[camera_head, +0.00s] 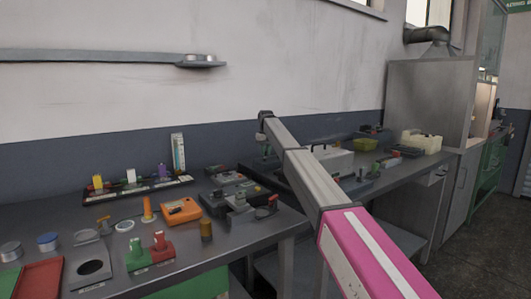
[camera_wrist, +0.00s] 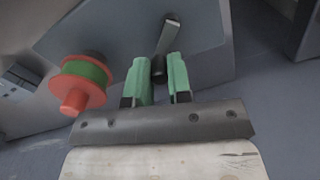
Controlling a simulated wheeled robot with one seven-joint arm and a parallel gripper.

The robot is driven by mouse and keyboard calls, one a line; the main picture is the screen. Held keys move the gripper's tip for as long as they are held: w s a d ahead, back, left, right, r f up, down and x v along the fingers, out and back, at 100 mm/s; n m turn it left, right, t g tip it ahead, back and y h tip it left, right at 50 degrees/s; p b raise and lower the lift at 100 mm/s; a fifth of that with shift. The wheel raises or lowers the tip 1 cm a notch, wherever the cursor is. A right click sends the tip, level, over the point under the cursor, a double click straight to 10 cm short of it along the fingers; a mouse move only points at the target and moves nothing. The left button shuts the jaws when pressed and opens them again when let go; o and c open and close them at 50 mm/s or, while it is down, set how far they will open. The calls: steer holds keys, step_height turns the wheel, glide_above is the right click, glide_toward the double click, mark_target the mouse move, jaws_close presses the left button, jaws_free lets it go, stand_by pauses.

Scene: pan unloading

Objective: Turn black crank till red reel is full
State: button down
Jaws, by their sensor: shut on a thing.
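How full the reel is cannot be told. In the head view my gripper is small and far off, and the crank and reel cannot be made out.
A grey panel (camera_wrist: 105,28) lies behind the crank in the wrist view. In the head view, the near table (camera_head: 232,250) holds an orange box (camera_head: 181,211) and red and green blocks. A white case (camera_head: 331,160) and a yellow-green bin (camera_head: 364,145) stand on the farther bench.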

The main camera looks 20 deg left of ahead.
steer(key=c, duration=1.1)
jaws_free()
steer(key=shift+o, duration=0.2)
steer(key=shift+r, duration=0.1)
step_height(320, 180, up, 11)
steer(key=shift+f, duration=0.2)
